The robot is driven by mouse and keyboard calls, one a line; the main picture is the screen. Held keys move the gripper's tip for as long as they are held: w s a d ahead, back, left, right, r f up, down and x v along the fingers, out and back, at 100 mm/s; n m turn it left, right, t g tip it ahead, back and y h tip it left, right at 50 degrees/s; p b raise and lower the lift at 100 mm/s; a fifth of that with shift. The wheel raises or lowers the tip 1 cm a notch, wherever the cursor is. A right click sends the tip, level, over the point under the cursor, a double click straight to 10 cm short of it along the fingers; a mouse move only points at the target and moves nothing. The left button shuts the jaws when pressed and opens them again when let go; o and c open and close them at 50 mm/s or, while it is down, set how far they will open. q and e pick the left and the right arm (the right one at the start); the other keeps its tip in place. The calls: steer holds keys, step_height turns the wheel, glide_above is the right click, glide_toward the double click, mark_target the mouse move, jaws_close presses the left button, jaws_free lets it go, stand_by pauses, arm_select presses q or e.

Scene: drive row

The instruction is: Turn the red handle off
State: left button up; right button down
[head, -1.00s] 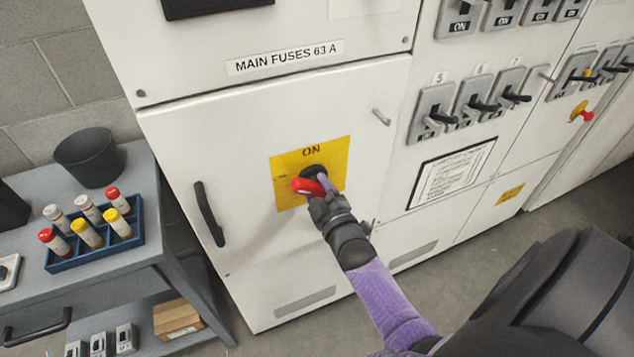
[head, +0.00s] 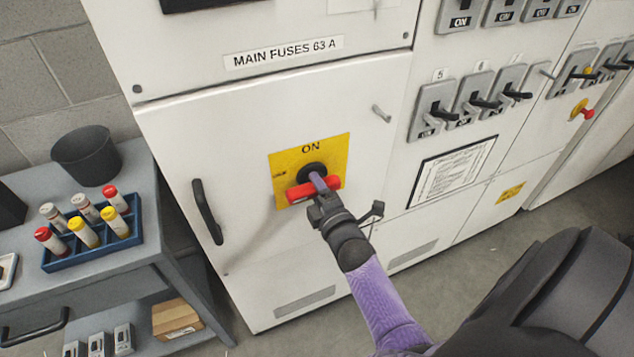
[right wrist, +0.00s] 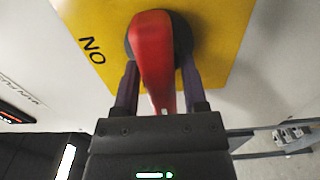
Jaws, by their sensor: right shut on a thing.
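The red handle (head: 300,194) sits on a yellow plate (head: 283,161) marked "ON", on the white cabinet door under the "MAIN FUSES 63 A" label. It lies nearly level across the lower part of the plate, below its black hub (head: 312,171). My right gripper (head: 319,184) is shut on the handle near its middle. In the right wrist view the red handle (right wrist: 153,50) stands between the two fingers of my right gripper (right wrist: 160,76), with the "ON" mark on the left. My left gripper is not in view.
A black door pull (head: 207,212) is left of the plate. A grey cart (head: 120,262) at the left carries a blue rack (head: 62,263) of fuses and a dark bin (head: 86,157). Several grey switches (head: 434,110) line the panel at the right.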

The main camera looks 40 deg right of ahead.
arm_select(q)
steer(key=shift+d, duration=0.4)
arm_select(e)
steer(key=shift+c, duration=1.8)
jaws_free()
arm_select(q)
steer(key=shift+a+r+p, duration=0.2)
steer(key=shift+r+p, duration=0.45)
arm_select(e)
steer(key=v, duration=1)
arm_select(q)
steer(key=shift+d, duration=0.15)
